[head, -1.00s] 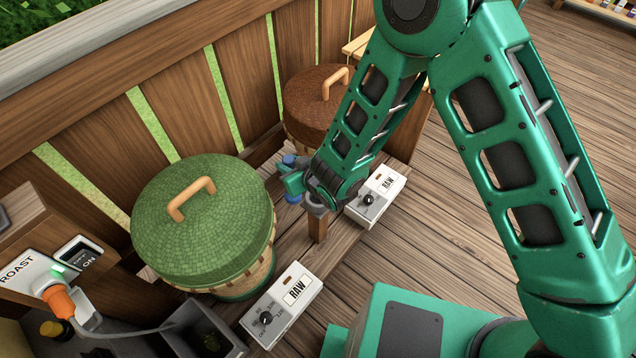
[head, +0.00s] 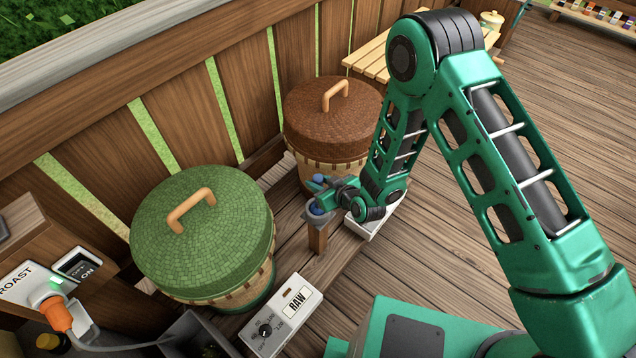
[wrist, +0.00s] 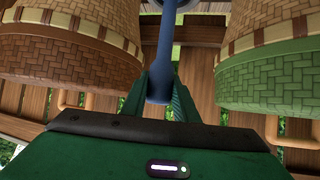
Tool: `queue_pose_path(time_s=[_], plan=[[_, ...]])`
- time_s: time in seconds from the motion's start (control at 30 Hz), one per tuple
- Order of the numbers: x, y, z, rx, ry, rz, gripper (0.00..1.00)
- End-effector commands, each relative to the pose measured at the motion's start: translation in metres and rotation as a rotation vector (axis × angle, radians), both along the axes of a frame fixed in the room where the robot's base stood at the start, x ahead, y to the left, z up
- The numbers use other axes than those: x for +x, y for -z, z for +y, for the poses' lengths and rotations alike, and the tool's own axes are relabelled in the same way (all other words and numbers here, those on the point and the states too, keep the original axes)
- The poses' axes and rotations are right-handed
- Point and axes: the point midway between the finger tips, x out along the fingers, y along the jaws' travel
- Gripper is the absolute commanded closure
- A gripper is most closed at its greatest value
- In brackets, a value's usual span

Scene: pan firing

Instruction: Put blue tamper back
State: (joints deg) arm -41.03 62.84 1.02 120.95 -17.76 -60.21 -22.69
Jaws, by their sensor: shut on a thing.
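The blue tamper (wrist: 160,75) is held between the green fingers of my gripper (wrist: 160,100), which is shut on its handle in the wrist view. In the head view my gripper (head: 335,190) is above a short wooden post with a grey top (head: 318,232). Blue parts of the tamper (head: 318,208) show above and below the fingers, the lower one at the grey top. I cannot tell whether it rests in the grey top or is just above it. The fingers hide much of the tamper.
A green-lidded basket (head: 200,235) stands left of the post, and a brown-lidded basket (head: 332,115) stands behind it. A white RAW box (head: 283,315) is in front; another white box (head: 372,222) is partly hidden by my arm. Wooden decking is clear at right.

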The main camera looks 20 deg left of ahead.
Motion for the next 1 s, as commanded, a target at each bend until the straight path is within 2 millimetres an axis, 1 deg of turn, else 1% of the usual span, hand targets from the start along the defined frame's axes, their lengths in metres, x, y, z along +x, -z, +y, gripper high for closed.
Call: queue_pose_path(time_s=[0.07, 0.4, 0.43, 0.5, 0.77, 0.87, 1.0], plan=[[0.0, 0.006, 0.0, 0.0, 0.0, 0.0, 1.0], [0.0, 0.008, 0.0, 0.001, 0.0, -0.001, 1.0], [0.0, 0.008, 0.0, 0.0, 0.0, 0.0, 0.69], [0.0, 0.008, 0.0, 0.0, 0.0, 0.0, 0.55], [0.0, 0.008, 0.0, 0.0, 0.0, 0.0, 0.55], [0.0, 0.005, 0.0, 0.0, -0.001, -0.001, 0.55], [-0.008, -0.003, -0.011, 0.0, 0.001, 0.001, 0.55]])
